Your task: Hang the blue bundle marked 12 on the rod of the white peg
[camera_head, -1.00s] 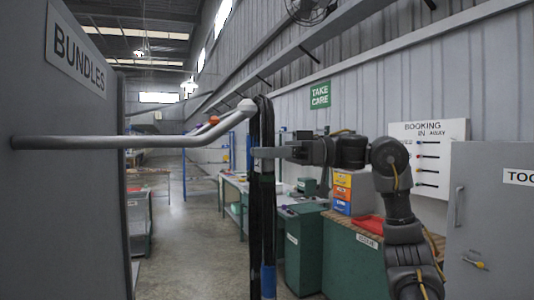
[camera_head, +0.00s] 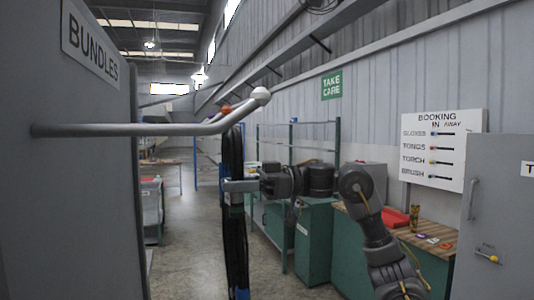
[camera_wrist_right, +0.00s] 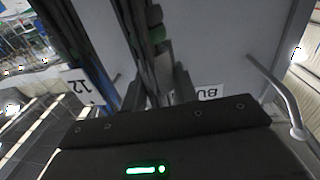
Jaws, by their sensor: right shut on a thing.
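The peg's grey rod (camera_head: 150,129) sticks out from the panel at left in the head view and bends up to a white knob (camera_head: 262,96). Its bare length also shows in the wrist view (camera_wrist_right: 272,85), apart from the bundle. The bundle (camera_head: 236,235) is a long dark hank with blue parts, hanging upright. A white tag marked 12 (camera_wrist_right: 76,86) shows beside it in the wrist view. My right gripper (camera_head: 230,187) is shut on the bundle. The bundle's top shows just below the rod's bent end; whether they touch is unclear. My left gripper is out of view.
The grey panel (camera_head: 85,180) with a BUNDLES sign fills the left. A booking board (camera_head: 443,150) and a grey cabinet (camera_head: 503,220) stand at right. A bench with a red tray (camera_head: 395,218) lies behind my right arm. The aisle floor (camera_head: 185,240) is open.

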